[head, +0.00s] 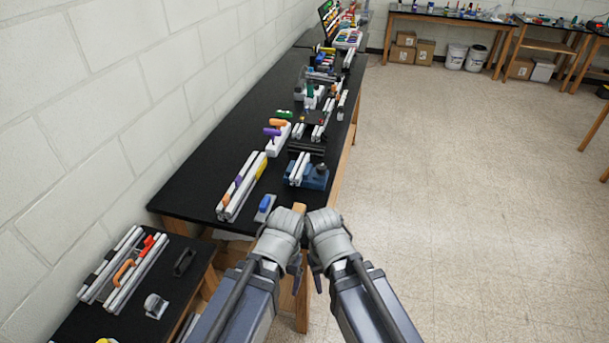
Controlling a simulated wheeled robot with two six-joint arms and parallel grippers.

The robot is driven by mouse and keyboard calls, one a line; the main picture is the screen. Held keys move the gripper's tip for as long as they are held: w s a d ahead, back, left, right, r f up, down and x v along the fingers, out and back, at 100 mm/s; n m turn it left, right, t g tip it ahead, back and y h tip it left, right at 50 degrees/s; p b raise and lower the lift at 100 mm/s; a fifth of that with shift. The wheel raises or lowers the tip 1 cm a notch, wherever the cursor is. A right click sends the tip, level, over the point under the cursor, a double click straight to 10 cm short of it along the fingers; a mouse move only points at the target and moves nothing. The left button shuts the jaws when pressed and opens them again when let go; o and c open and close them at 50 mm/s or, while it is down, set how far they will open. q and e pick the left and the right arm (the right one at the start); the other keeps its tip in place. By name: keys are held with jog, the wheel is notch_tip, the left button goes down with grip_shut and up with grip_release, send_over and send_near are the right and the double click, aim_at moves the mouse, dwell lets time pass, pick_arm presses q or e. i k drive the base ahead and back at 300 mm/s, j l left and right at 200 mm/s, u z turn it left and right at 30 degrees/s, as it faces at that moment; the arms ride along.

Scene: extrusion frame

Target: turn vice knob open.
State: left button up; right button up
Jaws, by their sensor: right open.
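A blue vice (315,183) sits on the black workbench near its right edge. A dark round knob (322,168) shows on its upper right side. White extrusion bars (299,169) stand at its left. My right gripper (317,266) is in front of the bench's near end, below the vice in the picture and apart from it. It is open and empty. My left gripper (295,266) is close beside it at the left; its fingers are mostly hidden, so I cannot tell its state.
The long black workbench (215,158) runs along the white block wall and holds several extrusion bars and tools. A blue-handled tool (265,204) lies near its front end. A lower black table (190,268) stands at the left. The floor (450,200) at the right is clear.

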aim_at(321, 169)
jog(key=i+l, duration=0.15)
jog(key=l, duration=0.2)
jog(key=i+l, duration=0.1)
jog(key=l, duration=0.25)
jog(key=i+l+u, duration=0.1)
jog(key=l, duration=0.3)
jog(key=i+l, duration=0.2)
jog(key=l, duration=0.15)
jog(key=i+l, duration=0.1)
jog(key=l, duration=0.3)
jog(key=j+u, duration=0.05)
